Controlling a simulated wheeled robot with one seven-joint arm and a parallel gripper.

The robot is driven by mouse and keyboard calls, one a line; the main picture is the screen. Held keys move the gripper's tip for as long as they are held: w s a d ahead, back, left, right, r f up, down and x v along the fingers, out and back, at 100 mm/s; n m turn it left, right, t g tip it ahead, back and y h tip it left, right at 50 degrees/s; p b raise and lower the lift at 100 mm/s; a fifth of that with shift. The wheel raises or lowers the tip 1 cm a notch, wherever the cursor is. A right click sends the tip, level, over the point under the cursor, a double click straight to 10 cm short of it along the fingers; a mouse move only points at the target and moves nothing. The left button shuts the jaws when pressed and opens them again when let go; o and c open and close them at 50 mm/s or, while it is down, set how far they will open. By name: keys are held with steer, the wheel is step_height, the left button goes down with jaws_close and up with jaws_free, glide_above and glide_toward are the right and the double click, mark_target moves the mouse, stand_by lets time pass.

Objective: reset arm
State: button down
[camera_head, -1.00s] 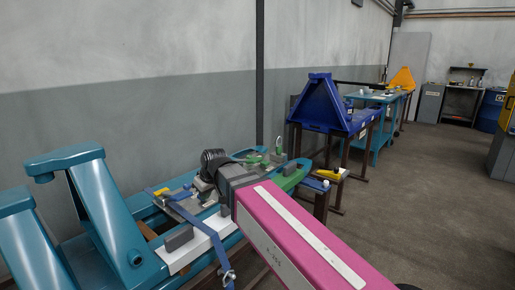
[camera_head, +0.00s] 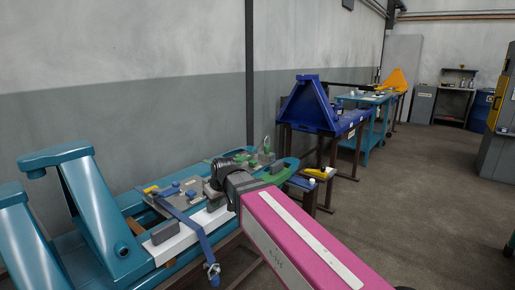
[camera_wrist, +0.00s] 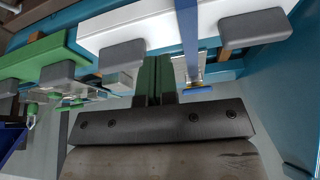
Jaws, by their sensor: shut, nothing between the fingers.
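My gripper (camera_wrist: 157,80) shows in the wrist view as two dark green fingers pressed side by side, shut and empty. Its dark mounting bar (camera_wrist: 160,122) fills the lower middle of that view. In the head view my pink arm reaches in from the lower right, and its dark wrist is over the near part of the teal workbench (camera_head: 85,200). The fingertips are hidden behind the wrist there.
On the teal bench are a white plate (camera_head: 172,246) with a grey block (camera_head: 164,231), a blue strap (camera_head: 190,222) and a yellow piece (camera_head: 151,189). A yellow tool (camera_head: 316,173) lies on a stand behind. A blue triangular frame (camera_head: 311,103) stands further back.

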steer(key=s+d+f+m+g+h, duration=0.1)
steer(key=d+f+m, duration=0.2)
steer(key=d+f, duration=0.4)
steer(key=s+d+f+m+g+h, duration=0.1)
steer(key=d+f+m, duration=0.2)
steer(key=d+f, duration=0.4)
steer(key=s+d+f+m+g+h, duration=0.1)
steer(key=d+f, duration=0.6)
steer(key=d, duration=1.4)
steer(key=shift+s+f+m, duration=0.4)
steer(key=shift+s+m, duration=0.15)
steer(key=shift+m, duration=0.45)
